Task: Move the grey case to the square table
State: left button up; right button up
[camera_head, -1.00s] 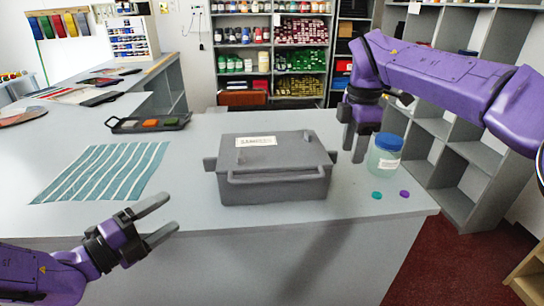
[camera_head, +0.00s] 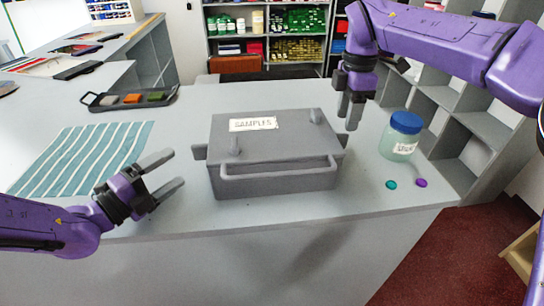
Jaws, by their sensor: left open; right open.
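The grey case (camera_head: 280,148) sits closed on the light grey counter. It has a white "SAMPLES" label, a front bar handle and a lug on each side. My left gripper (camera_head: 177,168) is open and empty, left of the case and apart from it, fingers pointing right toward its left side. My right gripper (camera_head: 349,118) points down, open and empty, by the case's back right corner; I cannot tell how close it is to the right lug. No square table can be made out for certain.
A jar with a blue lid (camera_head: 402,137) stands right of the case, with a teal disc (camera_head: 391,185) and a purple disc (camera_head: 421,183) in front. A striped cloth (camera_head: 85,157) and a black tray (camera_head: 130,98) lie at left. A wooden piece (camera_head: 522,262) shows at the lower right.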

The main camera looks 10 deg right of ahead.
aim_at(193, 154)
pick_arm(q)
jog(key=x, duration=0.8)
jog(key=shift+d, duration=0.15)
pick_arm(e)
notch_tip(193, 154, down, 8)
jog(key=shift+f, duration=0.15)
jog(key=shift+s, duration=0.1)
pick_arm(q)
jog(key=c, duration=1)
pick_arm(e)
grip_shut()
pick_arm(q)
grip_shut()
